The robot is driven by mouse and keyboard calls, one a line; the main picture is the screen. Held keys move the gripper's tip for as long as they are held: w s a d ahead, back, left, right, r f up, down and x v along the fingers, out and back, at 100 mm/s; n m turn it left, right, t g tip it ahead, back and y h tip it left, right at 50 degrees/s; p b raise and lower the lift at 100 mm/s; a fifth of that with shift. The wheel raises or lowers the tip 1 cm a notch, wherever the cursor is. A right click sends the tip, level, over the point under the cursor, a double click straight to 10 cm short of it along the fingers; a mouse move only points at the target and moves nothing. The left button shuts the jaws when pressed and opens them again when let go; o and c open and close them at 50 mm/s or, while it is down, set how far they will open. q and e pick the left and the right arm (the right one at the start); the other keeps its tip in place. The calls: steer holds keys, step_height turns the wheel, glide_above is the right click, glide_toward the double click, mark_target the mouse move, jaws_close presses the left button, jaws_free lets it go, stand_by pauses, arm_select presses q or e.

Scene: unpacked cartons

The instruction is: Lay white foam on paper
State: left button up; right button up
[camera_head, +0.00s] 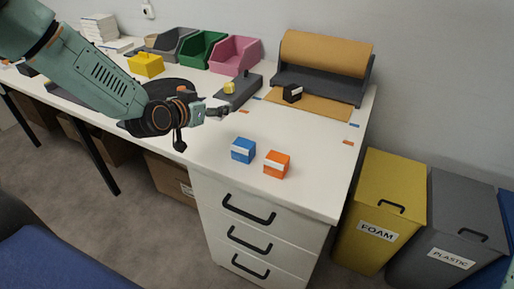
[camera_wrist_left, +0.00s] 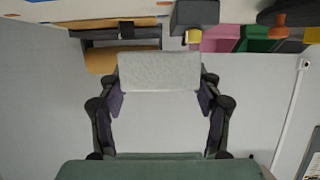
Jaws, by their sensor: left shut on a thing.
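A pale grey-white foam block (camera_wrist_left: 145,72) sits between the fingers of my left gripper in the left wrist view, and the gripper is shut on it. In the head view my left gripper (camera_head: 222,111) is above the white table, left of the paper; the foam cannot be made out there. The brown paper (camera_head: 325,107) lies flat in front of its roll (camera_head: 325,55) at the back right of the table. Brown paper also shows in the left wrist view (camera_wrist_left: 99,60), beyond the foam and apart from it. My right gripper is not in view.
A black box (camera_head: 292,93) stands on the paper. A grey device with a yellow piece (camera_head: 229,88) is just beyond my left gripper. Blue (camera_head: 243,150) and orange (camera_head: 277,164) boxes stand near the front edge. Grey, green and pink bins (camera_head: 236,54) line the back.

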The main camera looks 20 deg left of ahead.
arm_select(q)
steer(key=b, duration=0.2)
glide_above(218, 143)
step_height(218, 143, down, 6)
steer(key=shift+r, duration=0.1)
steer(key=shift+a+f+b, duration=0.15)
steer(key=shift+f+b, duration=0.15)
steer(key=shift+f, duration=0.25)
step_height(218, 143, down, 3)
steer(key=shift+s+b, duration=0.1)
steer(key=shift+b, duration=0.55)
steer(key=shift+f, duration=0.1)
steer(key=o, duration=0.7)
steer(key=shift+f, duration=0.1)
steer(key=shift+o, duration=0.6)
steer(key=shift+r, duration=0.2)
